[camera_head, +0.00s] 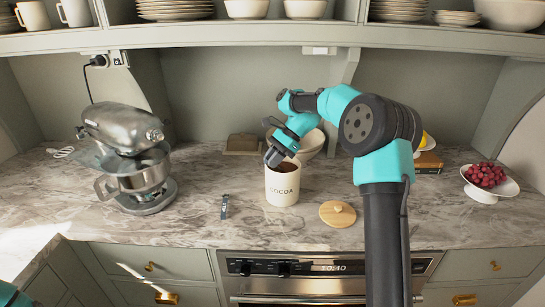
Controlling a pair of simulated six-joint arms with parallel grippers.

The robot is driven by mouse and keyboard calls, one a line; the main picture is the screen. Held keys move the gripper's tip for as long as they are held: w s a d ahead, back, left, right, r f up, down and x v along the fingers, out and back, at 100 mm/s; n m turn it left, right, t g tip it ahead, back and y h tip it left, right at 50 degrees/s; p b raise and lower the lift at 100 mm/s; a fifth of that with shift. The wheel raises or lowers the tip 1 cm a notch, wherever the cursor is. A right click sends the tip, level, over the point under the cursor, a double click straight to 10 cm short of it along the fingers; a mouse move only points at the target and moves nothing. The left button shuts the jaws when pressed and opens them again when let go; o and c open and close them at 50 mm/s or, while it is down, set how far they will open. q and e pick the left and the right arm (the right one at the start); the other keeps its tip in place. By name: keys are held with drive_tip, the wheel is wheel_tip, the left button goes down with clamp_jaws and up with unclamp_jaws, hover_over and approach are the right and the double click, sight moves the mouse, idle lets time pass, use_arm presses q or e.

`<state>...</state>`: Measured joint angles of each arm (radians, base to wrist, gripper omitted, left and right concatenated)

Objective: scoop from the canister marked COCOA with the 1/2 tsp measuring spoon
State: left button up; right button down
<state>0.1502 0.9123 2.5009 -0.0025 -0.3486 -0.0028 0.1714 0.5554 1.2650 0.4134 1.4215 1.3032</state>
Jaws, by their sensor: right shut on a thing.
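The white canister (282,188) marked COCOA stands upright and open on the counter, with brown contents at its mouth. My right gripper (272,156) points down at the left side of the canister's mouth. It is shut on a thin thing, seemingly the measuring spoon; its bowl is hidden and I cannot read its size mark. A round wooden lid (337,213) with a knob lies on the counter to the right of the canister. My left gripper is not in view.
A stand mixer (130,155) stands at the left. A small blue-grey strip-like item (224,206) lies left of the canister. A bowl (312,142) stands close behind the canister. A white dish of red fruit (487,180) is at the right. The shelf edge hangs above.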

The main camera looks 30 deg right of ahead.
drive_tip(key=shift+a, duration=0.55)
drive_tip(key=shift+d, duration=0.6)
drive_tip(key=shift+a+h, duration=0.6)
drive_tip(key=shift+h, duration=0.3)
drive_tip(key=shift+r, duration=1.9)
drive_tip(key=shift+a+r+h, duration=0.55)
drive_tip(key=shift+r+h, duration=0.05)
drive_tip(key=shift+h, duration=0.5)
drive_tip(key=shift+a+r+h, duration=0.15)
drive_tip(key=shift+a+h, duration=0.05)
drive_tip(key=shift+h, duration=0.3)
drive_tip(key=shift+a+f+h, duration=0.2)
drive_tip(key=shift+f+h, duration=0.25)
drive_tip(key=shift+h, duration=0.35)
drive_tip(key=shift+a+f+h, duration=0.15)
drive_tip(key=shift+f+h, duration=0.25)
drive_tip(key=shift+h, duration=0.4)
